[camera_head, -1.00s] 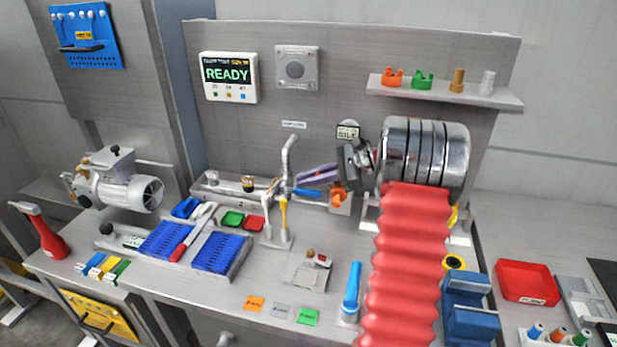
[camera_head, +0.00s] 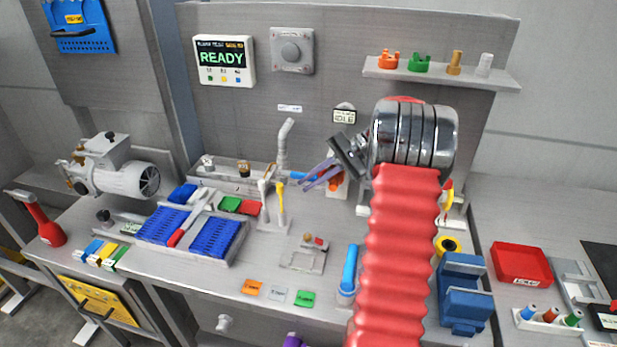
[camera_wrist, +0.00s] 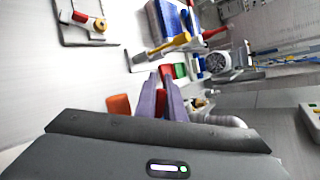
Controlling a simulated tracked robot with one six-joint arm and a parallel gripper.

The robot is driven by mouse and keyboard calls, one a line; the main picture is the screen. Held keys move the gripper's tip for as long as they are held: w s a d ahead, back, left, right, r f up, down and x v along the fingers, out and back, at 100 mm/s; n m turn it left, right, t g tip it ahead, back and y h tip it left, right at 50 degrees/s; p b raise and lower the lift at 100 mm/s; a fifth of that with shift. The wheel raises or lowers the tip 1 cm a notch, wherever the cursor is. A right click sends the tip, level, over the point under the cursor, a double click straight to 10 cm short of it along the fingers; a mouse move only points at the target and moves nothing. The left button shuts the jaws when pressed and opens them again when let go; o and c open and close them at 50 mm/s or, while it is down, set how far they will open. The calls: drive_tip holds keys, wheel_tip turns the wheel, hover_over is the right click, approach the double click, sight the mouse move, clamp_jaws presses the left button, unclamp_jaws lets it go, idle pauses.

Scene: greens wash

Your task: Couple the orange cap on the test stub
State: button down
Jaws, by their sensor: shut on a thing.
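I cannot identify the test stub for certain; an upright grey pipe (camera_head: 284,148) stands left of the gripper.
A shelf (camera_head: 440,76) holds orange, green, brass and white pieces. Blue trays (camera_head: 165,223), a red-handled tool (camera_head: 180,235) and a small plate fixture (camera_head: 303,255) lie on the bench. My red bellows arm covers the right centre. A READY screen (camera_head: 223,60) hangs on the wall.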

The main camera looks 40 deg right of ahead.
drive_tip(key=shift+s+f+n, duration=0.2)
drive_tip(key=shift+n, duration=0.2)
drive_tip(key=c, duration=1.8)
unclamp_jaws()
drive_tip(key=shift+c, duration=0.2)
